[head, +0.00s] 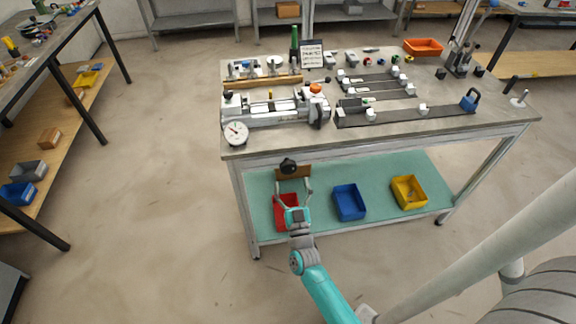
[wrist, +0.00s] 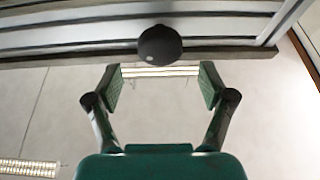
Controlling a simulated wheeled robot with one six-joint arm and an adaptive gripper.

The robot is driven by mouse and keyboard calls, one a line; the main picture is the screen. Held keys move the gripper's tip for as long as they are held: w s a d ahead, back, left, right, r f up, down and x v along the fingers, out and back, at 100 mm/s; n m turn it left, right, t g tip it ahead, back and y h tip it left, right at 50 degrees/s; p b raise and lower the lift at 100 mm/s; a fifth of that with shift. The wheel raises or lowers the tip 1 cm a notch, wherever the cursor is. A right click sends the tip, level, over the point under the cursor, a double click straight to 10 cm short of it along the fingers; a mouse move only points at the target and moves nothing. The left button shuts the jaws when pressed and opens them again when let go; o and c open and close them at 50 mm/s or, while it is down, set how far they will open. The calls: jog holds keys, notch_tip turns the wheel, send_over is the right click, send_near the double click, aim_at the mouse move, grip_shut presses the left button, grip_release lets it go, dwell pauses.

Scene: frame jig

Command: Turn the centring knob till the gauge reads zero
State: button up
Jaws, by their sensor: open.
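A black round knob (head: 288,166) sits at the front of the workbench, just below the top's edge, in front of a brown plate. In the wrist view the dark knob (wrist: 160,45) shows a small pale dot and lies just beyond the fingertips, centred between them. My gripper (head: 293,187) is open and empty; in the wrist view its two green-padded fingers (wrist: 161,85) are spread wide and apart from the knob. The round white dial gauge (head: 236,133) stands at the bench's front left corner. Its needle is too small to read surely.
The workbench top (head: 290,143) carries a grey clamp fixture (head: 270,108) with an orange knob (head: 315,88), and dark rails at right. Below, a shelf holds red (head: 286,220), blue (head: 349,202) and yellow (head: 408,191) bins. Floor left of the bench is clear.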

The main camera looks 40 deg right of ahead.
aim_at(289, 170)
jog(key=shift+x, duration=3.1)
jog(key=c, duration=1.1)
jog(key=shift+c, duration=0.2)
jog(key=shift+m, duration=0.5)
jog(key=m+g+h, duration=0.1)
jog(key=m, duration=0.1)
jog(key=m+g+h, duration=0.1)
jog(key=m, duration=0.1)
jog(key=shift+d+m+g+h, duration=0.1)
jog(key=shift+m+g+h, duration=0.45)
jog(key=shift+m, duration=1)
jog(key=shift+m+g+h, duration=0.25)
jog(key=shift+m+g, duration=0.6)
jog(key=shift+m, duration=0.7)
